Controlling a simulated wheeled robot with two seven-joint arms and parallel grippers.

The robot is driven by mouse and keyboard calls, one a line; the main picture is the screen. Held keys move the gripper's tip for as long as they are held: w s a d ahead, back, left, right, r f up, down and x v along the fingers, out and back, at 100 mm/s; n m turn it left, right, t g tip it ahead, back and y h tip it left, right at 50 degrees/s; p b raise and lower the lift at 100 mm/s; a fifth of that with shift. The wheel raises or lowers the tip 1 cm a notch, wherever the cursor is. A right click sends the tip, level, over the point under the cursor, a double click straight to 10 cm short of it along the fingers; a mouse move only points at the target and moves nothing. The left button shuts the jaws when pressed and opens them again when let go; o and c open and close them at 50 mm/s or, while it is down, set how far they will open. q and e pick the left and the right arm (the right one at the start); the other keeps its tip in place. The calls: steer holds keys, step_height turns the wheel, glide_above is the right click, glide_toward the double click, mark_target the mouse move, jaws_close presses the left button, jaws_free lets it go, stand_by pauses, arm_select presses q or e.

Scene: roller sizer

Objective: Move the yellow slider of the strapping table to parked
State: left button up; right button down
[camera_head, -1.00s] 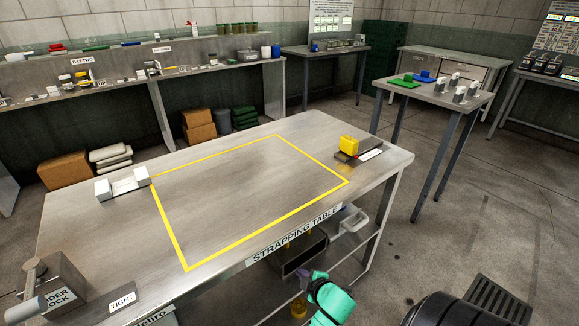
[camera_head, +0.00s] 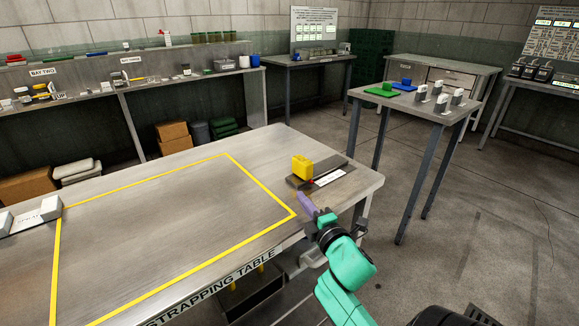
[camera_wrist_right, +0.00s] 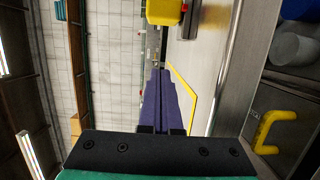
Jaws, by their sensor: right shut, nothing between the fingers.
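The yellow slider (camera_head: 302,167) sits on a dark track (camera_head: 331,174) with a white label, at the right end of the strapping table (camera_head: 150,240). It stands at the track's left end in the head view. My right gripper (camera_head: 308,205) is shut and empty, just in front of the slider and apart from it, near the table's front edge. In the right wrist view the shut purple fingers (camera_wrist_right: 163,80) point towards the table, with the yellow slider (camera_wrist_right: 165,11) at the top edge. My left gripper is not in view.
A yellow outline (camera_head: 262,188) marks the bare middle of the table. A white block fixture (camera_head: 28,217) stands at its left. A side table (camera_head: 440,112) with green, blue and grey pieces stands beyond the right end. Open floor lies to the right.

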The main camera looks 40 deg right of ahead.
mark_target(299, 184)
steer(key=shift+w+d, duration=0.15)
steer(key=shift+w, duration=0.35)
steer(key=shift+w+r, duration=0.15)
steer(key=shift+w, duration=0.15)
steer(key=shift+w+d+r, duration=0.15)
steer(key=shift+w, duration=0.45)
steer(key=shift+w+d+r, duration=0.15)
steer(key=shift+w, duration=0.4)
steer(key=x, duration=0.6)
steer(key=shift+d+f+p, duration=0.1)
steer(key=shift+f+p, duration=0.1)
steer(key=shift+p, duration=0.1)
steer(key=d, duration=0.3)
steer(key=shift+d+p, duration=0.25)
steer(key=shift+p, duration=0.1)
steer(key=shift+d, duration=0.25)
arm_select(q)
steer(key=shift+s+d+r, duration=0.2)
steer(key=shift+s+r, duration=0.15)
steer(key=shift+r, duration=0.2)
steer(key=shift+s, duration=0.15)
arm_select(e)
steer(key=shift+d, duration=0.1)
